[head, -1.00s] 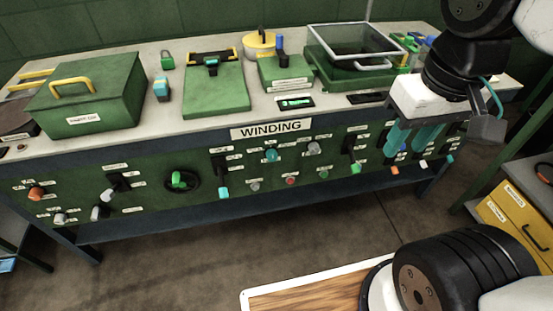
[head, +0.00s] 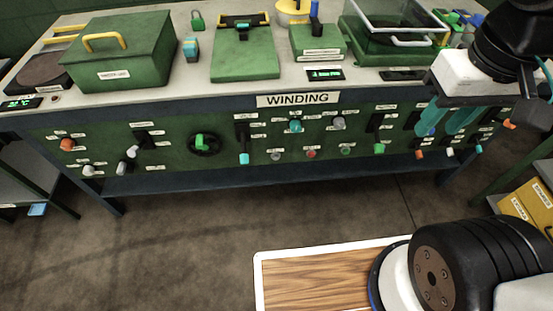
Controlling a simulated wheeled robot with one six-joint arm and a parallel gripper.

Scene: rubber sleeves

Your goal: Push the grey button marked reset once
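The front panel of the green bench under the WINDING sign (head: 297,99) carries a row of small round buttons. The small labels are too blurred for me to read "reset". My gripper (head: 447,122) is at the upper right, in front of the panel's right end. Its two teal fingers point down with a gap between them and nothing seen held. It is well to the right of the grey button and hides part of the panel.
A yellow drawer unit (head: 531,203) stands at the right. The floor (head: 190,240) before the bench is clear.

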